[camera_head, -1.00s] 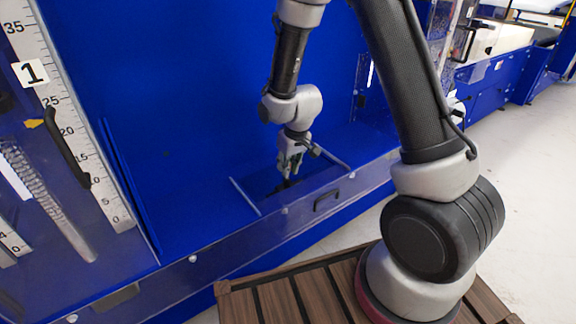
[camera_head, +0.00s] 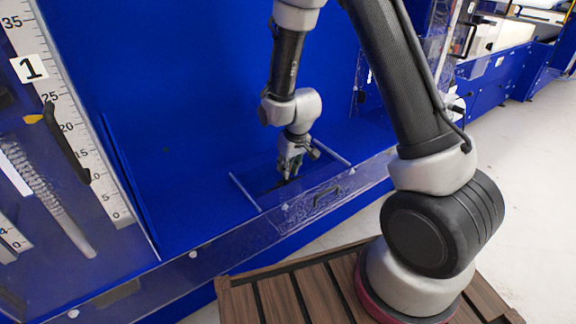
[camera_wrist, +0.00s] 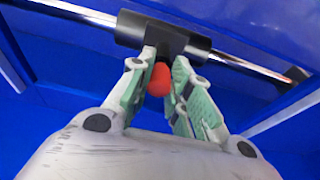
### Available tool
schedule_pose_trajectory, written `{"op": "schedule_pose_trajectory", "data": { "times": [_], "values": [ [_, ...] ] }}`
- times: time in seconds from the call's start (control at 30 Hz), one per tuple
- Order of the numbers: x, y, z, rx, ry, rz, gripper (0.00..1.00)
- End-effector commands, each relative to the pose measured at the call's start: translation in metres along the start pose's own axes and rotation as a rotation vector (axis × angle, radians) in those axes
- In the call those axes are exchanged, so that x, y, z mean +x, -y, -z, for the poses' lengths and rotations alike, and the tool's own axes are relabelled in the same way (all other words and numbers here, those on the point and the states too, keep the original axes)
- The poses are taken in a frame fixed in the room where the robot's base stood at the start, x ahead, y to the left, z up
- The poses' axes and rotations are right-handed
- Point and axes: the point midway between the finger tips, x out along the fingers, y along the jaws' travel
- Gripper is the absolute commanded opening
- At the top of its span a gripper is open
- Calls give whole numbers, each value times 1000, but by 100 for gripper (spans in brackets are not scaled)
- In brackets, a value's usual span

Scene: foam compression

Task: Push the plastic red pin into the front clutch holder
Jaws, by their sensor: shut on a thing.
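In the wrist view, the red pin (camera_wrist: 160,79) shows as a rounded red end between the fingers of my gripper (camera_wrist: 164,62). Just beyond it is a black T-shaped holder (camera_wrist: 165,34), fitted around a shiny metal rod. The fingers, with green pads, are closed in on both sides of the red pin, with their tips by the holder's stem. How deep the pin sits in the stem is hidden. In the head view, my gripper (camera_head: 289,170) points down at a dark opening in the blue machine floor; the pin and holder cannot be made out there.
A clear front panel (camera_head: 300,212) with a dark handle (camera_head: 326,195) stands right in front of my gripper. Thin rails flank the opening. A ruler (camera_head: 85,125) marked 1 is at the left. Blue walls surround the wrist view.

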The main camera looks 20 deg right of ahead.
Motion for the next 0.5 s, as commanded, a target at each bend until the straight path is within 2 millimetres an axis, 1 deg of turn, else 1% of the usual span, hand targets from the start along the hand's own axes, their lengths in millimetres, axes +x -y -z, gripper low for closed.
{"op": "schedule_pose_trajectory", "data": {
  "times": [0.47, 0.5],
  "values": [
    [9, 0, -2, 1, -1, 0, 0],
    [10, 0, -2, 0, -1, 0, 23]
  ]
}}
